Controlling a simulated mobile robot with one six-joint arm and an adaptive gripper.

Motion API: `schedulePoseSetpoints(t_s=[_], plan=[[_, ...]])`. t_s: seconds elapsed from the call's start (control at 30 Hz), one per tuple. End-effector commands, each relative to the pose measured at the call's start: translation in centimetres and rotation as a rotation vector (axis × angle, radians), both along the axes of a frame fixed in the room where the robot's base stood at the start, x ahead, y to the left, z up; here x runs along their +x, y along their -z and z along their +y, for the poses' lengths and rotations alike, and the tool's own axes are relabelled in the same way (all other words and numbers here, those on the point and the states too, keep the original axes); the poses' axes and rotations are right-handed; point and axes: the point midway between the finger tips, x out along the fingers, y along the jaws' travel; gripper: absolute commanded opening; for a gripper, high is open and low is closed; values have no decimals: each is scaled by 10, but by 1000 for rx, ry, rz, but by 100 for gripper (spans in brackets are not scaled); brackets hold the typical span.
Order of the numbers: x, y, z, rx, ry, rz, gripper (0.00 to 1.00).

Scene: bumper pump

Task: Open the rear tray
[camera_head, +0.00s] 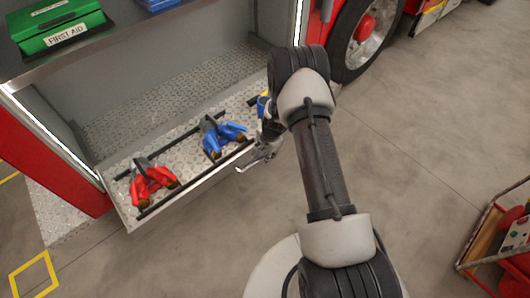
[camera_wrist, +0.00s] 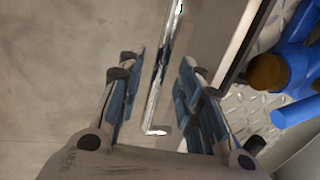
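The tray (camera_head: 120,206) is a diamond-plate metal shelf low in the truck's compartment. Its front edge stands slightly out past the left frame post. It bears red fittings (camera_head: 152,182) and blue fittings (camera_head: 222,138). A shiny bar handle (camera_wrist: 166,70) runs along the tray's front in the wrist view. My gripper (camera_head: 256,160) is at the right part of the tray front, partly hidden by my arm. In the wrist view my gripper (camera_wrist: 157,82) is open, its fingers on either side of the handle, with visible gaps.
A shelf above holds a green first-aid case (camera_head: 62,26) and a blue case (camera_head: 158,3). A truck wheel (camera_head: 366,36) is at the upper right. A wooden-sided cart (camera_head: 490,232) stands at the lower right. The concrete floor before the tray is clear.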

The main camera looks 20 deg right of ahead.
Motion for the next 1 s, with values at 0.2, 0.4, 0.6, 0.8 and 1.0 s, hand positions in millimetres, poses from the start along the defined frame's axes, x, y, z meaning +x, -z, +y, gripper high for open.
schedulePoseSetpoints(t_s=[0.2, 0.4, 0.6, 0.8, 1.0], plan=[[0, -2, 0, 0, 0, 0, 33], [-4, -30, -2, -1, 0, -3, 33], [-13, -73, -5, -1, -1, -3, 33], [-19, -105, -7, -1, 0, -1, 33], [-22, -117, -8, 0, 0, 0, 33]])
